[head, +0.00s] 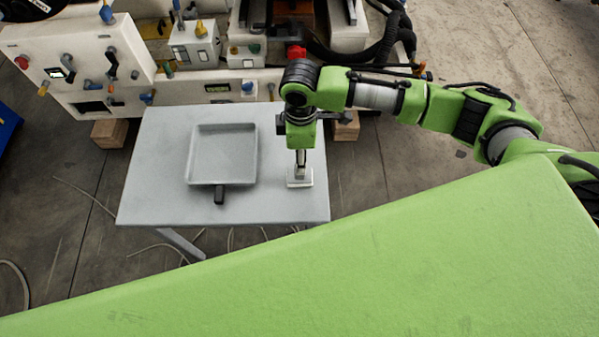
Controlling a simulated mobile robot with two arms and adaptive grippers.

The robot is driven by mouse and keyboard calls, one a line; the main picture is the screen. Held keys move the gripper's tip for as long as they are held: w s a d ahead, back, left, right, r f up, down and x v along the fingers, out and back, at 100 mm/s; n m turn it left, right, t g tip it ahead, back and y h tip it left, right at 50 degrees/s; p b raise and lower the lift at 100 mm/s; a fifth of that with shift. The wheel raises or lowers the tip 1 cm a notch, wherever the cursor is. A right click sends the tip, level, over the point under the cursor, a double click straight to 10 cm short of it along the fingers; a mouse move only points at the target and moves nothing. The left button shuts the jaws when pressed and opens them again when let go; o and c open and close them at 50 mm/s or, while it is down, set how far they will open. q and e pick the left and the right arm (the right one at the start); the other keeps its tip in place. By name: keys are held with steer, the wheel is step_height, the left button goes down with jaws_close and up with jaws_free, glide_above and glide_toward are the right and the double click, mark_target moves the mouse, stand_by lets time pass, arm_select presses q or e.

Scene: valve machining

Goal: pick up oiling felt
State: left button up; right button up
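A small pale block that looks like the oiling felt (300,181) is at the right front part of the grey table (160,200). My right gripper (300,165) points down directly over it, with its tip at or just above the block's top. The gripper's fingers are small and partly hidden by the arm, so I cannot tell whether they are open or closed on the block. Whether the block touches the table is also unclear. My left gripper is not in view.
A shallow grey tray (222,158) with a short dark handle (219,196) lies left of the felt and looks empty. A white machine with knobs and levers (90,60) stands behind the table. The table's left side is clear.

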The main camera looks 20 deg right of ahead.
step_height(320, 180, down, 2)
steer(key=shift+s+p, duration=0.1)
steer(key=shift+p, duration=0.2)
step_height(320, 180, down, 2)
steer(key=shift+f, duration=0.55)
jaws_close()
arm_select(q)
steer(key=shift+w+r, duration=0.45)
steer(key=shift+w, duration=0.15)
